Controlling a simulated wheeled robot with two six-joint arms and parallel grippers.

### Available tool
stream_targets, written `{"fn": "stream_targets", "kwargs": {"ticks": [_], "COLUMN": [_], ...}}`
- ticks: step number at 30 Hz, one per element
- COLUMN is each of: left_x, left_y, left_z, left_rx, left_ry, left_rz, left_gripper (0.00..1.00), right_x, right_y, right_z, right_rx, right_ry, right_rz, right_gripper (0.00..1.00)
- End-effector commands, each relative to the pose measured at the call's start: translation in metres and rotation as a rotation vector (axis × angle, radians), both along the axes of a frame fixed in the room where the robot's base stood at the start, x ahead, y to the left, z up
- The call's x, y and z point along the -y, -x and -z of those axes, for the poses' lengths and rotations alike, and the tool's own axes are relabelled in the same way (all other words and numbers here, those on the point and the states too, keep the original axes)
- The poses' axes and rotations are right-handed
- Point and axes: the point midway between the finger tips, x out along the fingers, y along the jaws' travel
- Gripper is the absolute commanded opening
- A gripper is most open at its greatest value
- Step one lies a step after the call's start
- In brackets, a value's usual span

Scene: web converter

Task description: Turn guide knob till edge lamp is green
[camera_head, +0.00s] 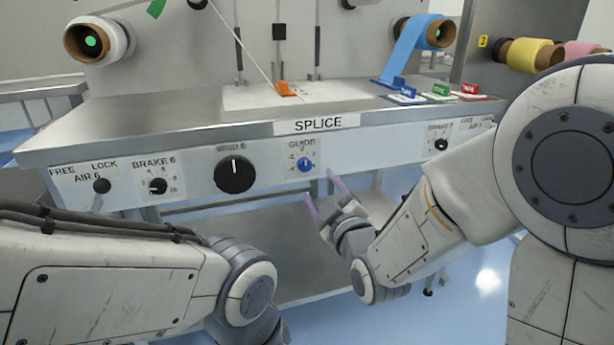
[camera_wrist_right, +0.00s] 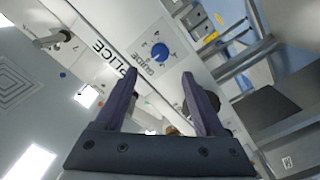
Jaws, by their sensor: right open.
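The guide knob (camera_head: 304,164) is a small blue knob on a white dial plate marked GUIDE, on the front panel under the SPLICE label. It also shows in the right wrist view (camera_wrist_right: 160,52), ahead of the fingertips. My right gripper (camera_head: 323,190) has its two purple fingers apart and empty, just below and right of the knob, not touching it. The fingers also show in the right wrist view (camera_wrist_right: 160,82). My left arm comes in at lower left, but its gripper is out of frame. I cannot make out an edge lamp.
A large black knob (camera_head: 235,174) sits left of the guide knob, with a brake dial (camera_head: 158,187) and an air lever (camera_head: 101,186) further left. Another black knob (camera_head: 440,145) is to the right. The steel table (camera_head: 190,112) juts out above the panel.

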Motion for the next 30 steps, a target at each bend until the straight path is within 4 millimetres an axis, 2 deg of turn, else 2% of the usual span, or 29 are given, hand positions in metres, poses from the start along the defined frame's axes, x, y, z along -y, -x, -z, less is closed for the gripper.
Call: {"fn": "stream_targets", "kwargs": {"ticks": [1, 5, 7, 12, 16, 21, 29, 30], "left_x": [0.000, 0.000, 0.000, 0.000, 0.000, 0.000, 0.000, 0.000], "left_y": [0.000, 0.000, 0.000, 0.000, 0.000, 0.000, 0.000, 0.000], "left_z": [-0.010, -0.026, -0.018, -0.014, -0.012, -0.011, -0.011, -0.011], "left_rx": [0.001, 0.001, 0.002, 0.000, 0.000, 0.000, 0.000, 0.000], "left_ry": [0.001, 0.001, 0.001, 0.000, 0.000, 0.000, 0.000, 0.000], "left_rz": [0.000, 0.000, 0.000, 0.000, 0.000, 0.000, 0.000, 0.000], "left_gripper": [0.69, 0.69, 0.69, 0.69, 0.69, 0.69, 0.69, 0.69], "right_x": [-0.001, -0.006, -0.010, -0.021, -0.026, -0.030, -0.030, -0.030], "right_y": [-0.005, -0.019, -0.033, -0.064, -0.081, -0.092, -0.093, -0.093], "right_z": [-0.005, -0.005, 0.000, 0.001, 0.001, 0.000, 0.000, 0.000], "right_rx": [-0.004, -0.007, 0.000, -0.001, -0.003, -0.003, -0.004, -0.004], "right_ry": [0.001, 0.001, -0.001, -0.002, -0.001, -0.001, -0.001, -0.001], "right_rz": [0.000, 0.000, 0.000, 0.000, -0.001, -0.001, -0.001, -0.001], "right_gripper": [0.71, 0.71, 0.71, 0.71, 0.71, 0.71, 0.71, 0.67]}}
